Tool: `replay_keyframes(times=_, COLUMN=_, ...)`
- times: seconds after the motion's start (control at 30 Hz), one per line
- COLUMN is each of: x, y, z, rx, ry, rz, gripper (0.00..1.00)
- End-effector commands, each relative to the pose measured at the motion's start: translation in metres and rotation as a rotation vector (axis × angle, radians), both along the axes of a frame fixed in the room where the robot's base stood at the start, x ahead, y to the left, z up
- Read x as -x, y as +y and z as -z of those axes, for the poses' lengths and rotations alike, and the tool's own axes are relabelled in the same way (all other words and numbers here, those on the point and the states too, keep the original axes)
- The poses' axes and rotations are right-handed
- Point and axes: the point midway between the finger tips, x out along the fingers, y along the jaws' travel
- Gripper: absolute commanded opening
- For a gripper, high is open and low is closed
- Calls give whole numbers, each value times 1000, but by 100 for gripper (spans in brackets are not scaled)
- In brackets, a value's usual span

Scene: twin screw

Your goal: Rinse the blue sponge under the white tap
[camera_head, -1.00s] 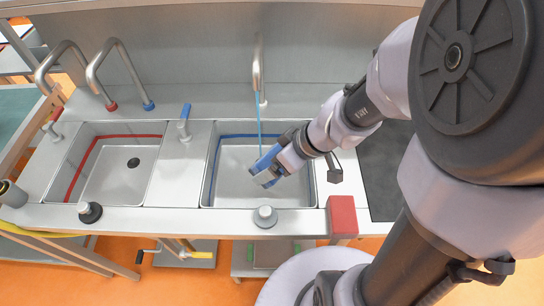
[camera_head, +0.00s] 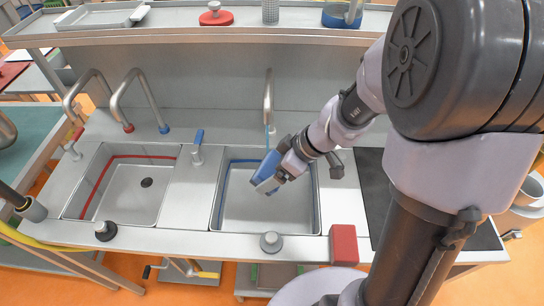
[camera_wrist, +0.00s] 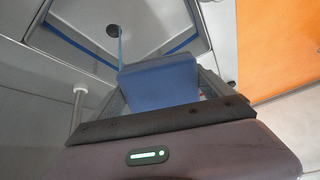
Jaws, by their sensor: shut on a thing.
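The blue sponge (camera_head: 264,167) is held in my gripper (camera_head: 271,180) over the right basin (camera_head: 240,212). My gripper is shut on it. The tap (camera_head: 268,92) behind this basin has a pale foot, and a thin blue water stream (camera_head: 267,136) falls from its spout. In the head view the stream meets the sponge's upper end. In the wrist view the sponge (camera_wrist: 160,80) stands up beyond the gripper's dark edge, and the stream (camera_wrist: 120,44) runs down to its near-left edge. Exact contact is hard to tell.
A lever with a blue handle (camera_head: 198,137) stands left of the right basin. The left basin (camera_head: 130,195) has a red line and two taps behind it. A grey knob (camera_head: 271,240) and a red block (camera_head: 343,243) sit at the front edge. A shelf (camera_head: 190,38) runs above.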

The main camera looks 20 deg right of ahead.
Motion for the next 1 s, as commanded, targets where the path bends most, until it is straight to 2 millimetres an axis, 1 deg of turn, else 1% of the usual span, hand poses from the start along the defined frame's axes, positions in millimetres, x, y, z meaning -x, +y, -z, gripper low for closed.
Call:
replay_keyframes(times=0.03, x=-7, y=0, z=-2, rx=-1, ry=1, rz=0, gripper=58)
replay_keyframes(times=0.13, x=-20, y=0, z=1, rx=-1, ry=2, rz=0, gripper=58)
replay_keyframes(times=0.2, x=-30, y=0, z=8, rx=-1, ry=-2, rz=-2, gripper=58)
replay_keyframes(times=0.33, x=-46, y=0, z=11, rx=1, ry=-2, rz=0, gripper=58)
replay_keyframes(times=0.43, x=-54, y=0, z=13, rx=-1, ry=-1, rz=0, gripper=58)
replay_keyframes(times=0.6, x=-60, y=0, z=12, rx=-1, ry=-1, rz=0, gripper=58)
replay_keyframes(times=1.0, x=-61, y=0, z=12, rx=-1, ry=-1, rz=0, gripper=58)
